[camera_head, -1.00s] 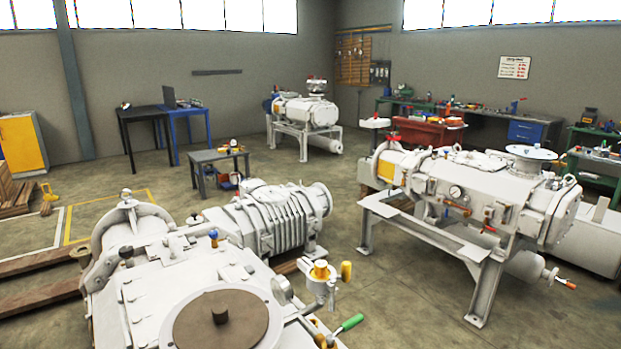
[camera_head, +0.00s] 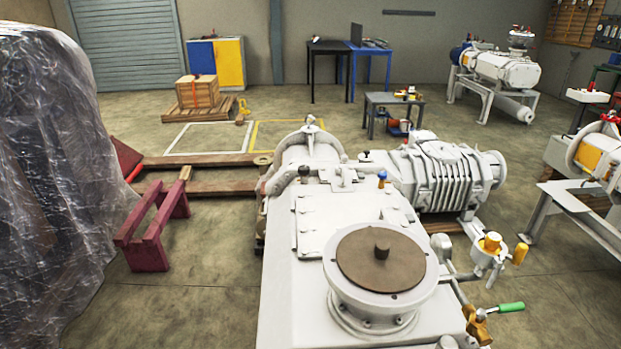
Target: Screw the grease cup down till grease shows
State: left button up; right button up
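A large white vacuum pump (camera_head: 285,310) fills the lower middle of the head view. A round brown disc (camera_head: 381,259) with a dark central knob covers its flanged top. A small fitting with a blue top (camera_head: 382,176) stands upright behind the disc. A yellow-capped fitting (camera_head: 491,241) sits on piping at the pump's right side, with a yellow handle (camera_head: 520,253) beside it. I cannot tell which of these small fittings is the grease cup, and no grease is distinguishable. Neither of my grippers is in view.
A green-handled brass valve (camera_head: 509,307) sticks out at the lower right. A ribbed white blower (camera_head: 440,180) joins the pump behind. A red trestle (camera_head: 155,225) and a plastic-wrapped bulk (camera_head: 60,190) stand left. Open floor (camera_head: 215,270) lies between the trestle and pump.

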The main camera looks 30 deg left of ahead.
aim_at(304, 169)
jog(key=k+j, duration=0.4)
jog(key=j, duration=0.15)
jog(key=j+z, duration=0.1)
jog(key=j, duration=0.45)
jog(key=k+j, duration=0.1)
jog(key=j, duration=0.4)
jog(key=j+z, duration=0.15)
jog(key=j, duration=0.4)
jog(key=k+j, duration=0.15)
jog(key=j, duration=0.4)
jog(key=i+z, duration=0.05)
